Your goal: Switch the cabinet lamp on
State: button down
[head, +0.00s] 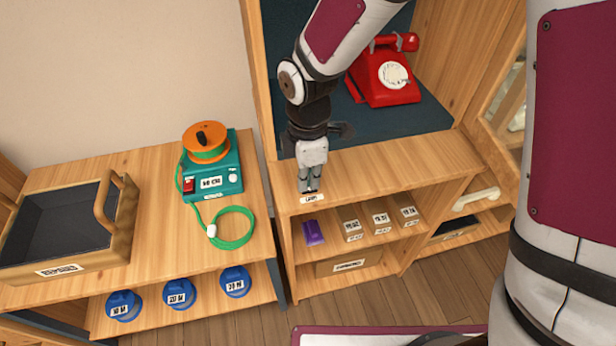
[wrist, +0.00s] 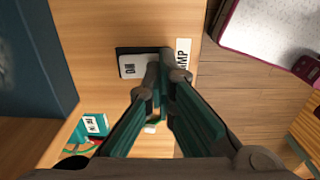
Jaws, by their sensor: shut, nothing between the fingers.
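The lamp switch (wrist: 134,66) is a black plate with a white lettered part, set in the cabinet's wooden front ledge in the wrist view. A white label (wrist: 183,56) ending in "MP" sits beside it; in the head view the label (head: 312,198) is on the ledge's front edge. My gripper (wrist: 167,76) is shut and empty, its fingertips at the right end of the switch. I cannot tell whether they touch it. In the head view my gripper (head: 309,188) points down just behind the label and hides most of the switch. The lamp itself is not visible.
A red dial phone (head: 389,75) stands inside the cabinet, behind my arm. A teal device (head: 213,170) with an orange reel and green cord is on the left table, next to a wooden crate (head: 122,225). The ledge right of my gripper is clear.

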jog(key=shift+w+a+r, duration=0.15)
jog(key=shift+w+r, duration=0.1)
jog(key=shift+w, duration=0.4)
jog(key=shift+s+r+p, duration=0.1)
jog(key=shift+r+p, duration=0.4)
jog(key=shift+p, duration=0.1)
notch_tip(320, 180, up, 13)
jog(key=s+p, duration=0.1)
jog(key=p, duration=0.2)
jog(key=shift+s+d, duration=0.25)
jog(key=shift+s, duration=0.1)
